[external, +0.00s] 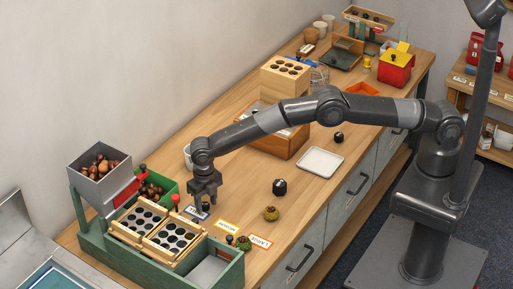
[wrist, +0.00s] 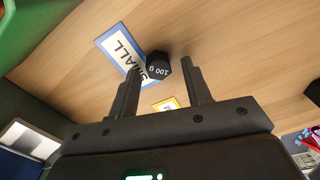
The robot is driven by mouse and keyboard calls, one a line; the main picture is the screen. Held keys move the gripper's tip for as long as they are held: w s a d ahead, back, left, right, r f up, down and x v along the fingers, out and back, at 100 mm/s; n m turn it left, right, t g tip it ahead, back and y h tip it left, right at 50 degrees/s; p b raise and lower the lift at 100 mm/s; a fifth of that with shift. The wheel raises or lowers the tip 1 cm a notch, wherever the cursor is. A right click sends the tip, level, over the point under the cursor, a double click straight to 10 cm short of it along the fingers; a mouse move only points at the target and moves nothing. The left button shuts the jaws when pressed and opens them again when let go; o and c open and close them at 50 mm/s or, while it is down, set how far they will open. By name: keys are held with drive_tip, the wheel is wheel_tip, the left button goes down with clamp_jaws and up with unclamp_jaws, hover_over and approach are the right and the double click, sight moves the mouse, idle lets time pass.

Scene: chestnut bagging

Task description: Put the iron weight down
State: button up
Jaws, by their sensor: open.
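A small black iron weight marked "100 g" (wrist: 158,68) shows in the wrist view, at the edge of the blue-bordered SMALL card (wrist: 120,50). It appears to stand on the wooden worktop, between and just beyond my fingertips. My gripper (wrist: 161,70) is open, with a finger on either side of the weight and gaps visible. In the external view my gripper (external: 205,203) points down low over the worktop beside the SMALL card (external: 194,213). The weight is small and mostly hidden there.
A green sorting stand with perforated wooden trays (external: 170,243) and a grey chestnut hopper (external: 98,180) is left of my gripper. A larger black weight (external: 279,187), yellow card (external: 227,227), red card (external: 260,242) and spiky burr (external: 271,213) lie to the right. A white tray (external: 321,162) is farther back.

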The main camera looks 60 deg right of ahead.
sight(206, 204)
wheel_tip(206, 204, up, 12)
idle(0.4)
drive_tip(key=s+d+r+m+t, duration=0.2)
drive_tip(key=d+r+m, duration=0.9)
drive_tip(key=d+r, duration=1.15)
drive_tip(key=s+d+r+m, duration=0.5)
drive_tip(key=d, duration=0.3)
drive_tip(key=s+d+r+m+t, duration=0.25)
drive_tip(key=s+d+m, duration=0.45)
drive_tip(key=s+d, duration=0.5)
drive_tip(key=s+d+f+m, duration=0.3)
drive_tip(key=s+d+m, duration=0.1)
drive_tip(key=s, duration=0.4)
drive_tip(key=s+d+f+m+t, duration=0.1)
drive_tip(key=s+d+m, duration=0.3)
drive_tip(key=s, duration=0.5)
drive_tip(key=shift+s+d+f+m, duration=0.25)
drive_tip(key=shift+d+f+m, duration=0.05)
drive_tip(key=shift+f+m, duration=0.65)
